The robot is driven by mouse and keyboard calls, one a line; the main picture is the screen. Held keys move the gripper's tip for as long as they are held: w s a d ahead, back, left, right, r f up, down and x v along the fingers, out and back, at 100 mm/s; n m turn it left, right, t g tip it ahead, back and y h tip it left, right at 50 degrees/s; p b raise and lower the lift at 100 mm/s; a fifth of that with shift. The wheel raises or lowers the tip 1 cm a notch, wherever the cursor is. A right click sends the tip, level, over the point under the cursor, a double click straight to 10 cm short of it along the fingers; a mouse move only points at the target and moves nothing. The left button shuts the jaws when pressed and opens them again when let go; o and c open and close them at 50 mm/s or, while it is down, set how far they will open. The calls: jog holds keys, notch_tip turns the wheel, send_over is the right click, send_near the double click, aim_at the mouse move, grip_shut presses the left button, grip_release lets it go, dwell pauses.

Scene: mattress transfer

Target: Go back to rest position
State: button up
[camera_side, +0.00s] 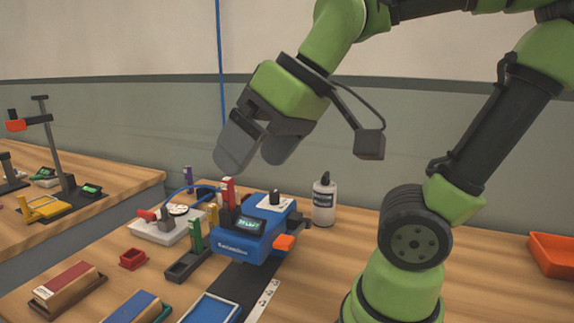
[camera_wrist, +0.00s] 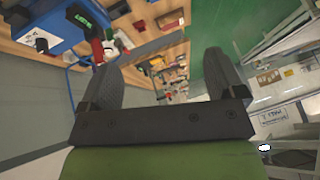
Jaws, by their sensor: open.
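My gripper (camera_side: 252,150) is green and black with two grey rounded fingers. In the side view it hangs in the air above the bench, tilted down to the left, and apart from everything below. Its fingers are spread and nothing shows between them. In the wrist view the two fingers of my gripper (camera_wrist: 165,85) stand wide apart with only distant background between them. A blue machine (camera_side: 245,238) with a small display stands on the bench below the gripper. Part of this blue machine (camera_wrist: 62,28) also shows at the top left of the wrist view.
A white bottle (camera_side: 324,203) stands right of the machine. A white unit with a gauge (camera_side: 160,230) is on its left. An orange bin (camera_side: 551,254) sits at far right.

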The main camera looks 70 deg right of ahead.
jog(key=shift+s+d+f+m+t, duration=0.1)
jog(key=shift+s+f+m+t, duration=0.15)
jog(key=shift+s+f+m, duration=0.4)
jog(key=shift+s+d+f+m+t, duration=0.1)
jog(key=shift+s+f+m+t, duration=0.15)
jog(key=shift+s+m, duration=0.7)
jog(key=shift+s+n, duration=0.15)
jog(key=shift+n, duration=0.15)
